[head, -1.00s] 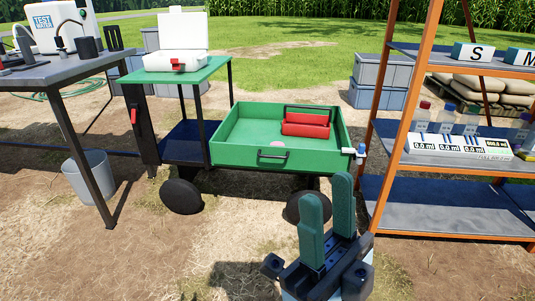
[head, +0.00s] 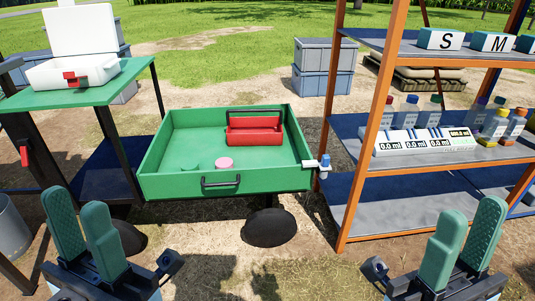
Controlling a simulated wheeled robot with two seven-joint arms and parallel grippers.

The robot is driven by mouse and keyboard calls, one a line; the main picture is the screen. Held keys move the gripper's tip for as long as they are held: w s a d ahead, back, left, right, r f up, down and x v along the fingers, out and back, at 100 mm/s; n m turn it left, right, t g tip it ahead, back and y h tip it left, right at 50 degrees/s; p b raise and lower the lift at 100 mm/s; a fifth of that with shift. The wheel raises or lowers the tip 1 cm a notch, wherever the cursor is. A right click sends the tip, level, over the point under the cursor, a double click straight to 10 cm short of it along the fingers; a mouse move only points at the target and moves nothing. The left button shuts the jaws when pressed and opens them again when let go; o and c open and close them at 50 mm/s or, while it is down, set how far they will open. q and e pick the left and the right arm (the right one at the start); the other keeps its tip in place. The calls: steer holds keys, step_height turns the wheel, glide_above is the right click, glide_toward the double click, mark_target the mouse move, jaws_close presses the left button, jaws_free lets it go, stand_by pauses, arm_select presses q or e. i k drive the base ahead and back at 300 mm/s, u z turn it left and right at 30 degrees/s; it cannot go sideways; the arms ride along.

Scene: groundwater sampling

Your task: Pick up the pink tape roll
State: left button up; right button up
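The pink tape roll (head: 224,164) lies on the floor of the green cart drawer (head: 165,185), near its front wall and behind the black handle. My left gripper (head: 85,228) is at the lower left, in front of the cart, with its green fingers apart and nothing between them. My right gripper (head: 464,240) is at the lower right, in front of the shelf, also open and empty. Both are well apart from the roll.
A red toolbox (head: 254,130) sits at the drawer's back right. A small green thing (head: 191,166) lies left of the roll. A valve (head: 318,164) juts from the drawer's right side. The orange-framed shelf (head: 358,130) stands right; a white case (head: 75,70) stands left.

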mark_target(222, 163)
steer(key=u, duration=0.15)
steer(key=i, duration=1)
steer(key=u, duration=0.95)
steer(key=i, duration=0.7)
